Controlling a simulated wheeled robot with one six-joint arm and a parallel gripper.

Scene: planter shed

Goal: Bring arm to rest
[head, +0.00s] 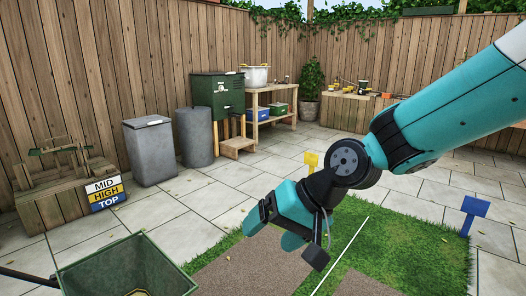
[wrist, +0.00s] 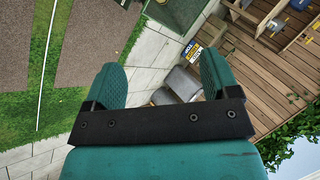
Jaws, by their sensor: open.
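My teal arm (head: 450,110) reaches in from the right edge of the head view. My gripper (head: 272,235) hangs at its end, in the air in front of the grass and soil patches. In the wrist view my gripper (wrist: 162,78) has its two teal fingers spread apart with nothing between them. Through the gap, grey bins show far off. The gripper touches nothing that I can see.
A green open bin (head: 130,266) stands at the lower left. A wooden planter stand (head: 62,195) with a MID/HIGH/TOP sign (head: 105,192) is on the left. Grey bins (head: 149,151) and a workbench (head: 262,110) line the fence. Paving between is clear.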

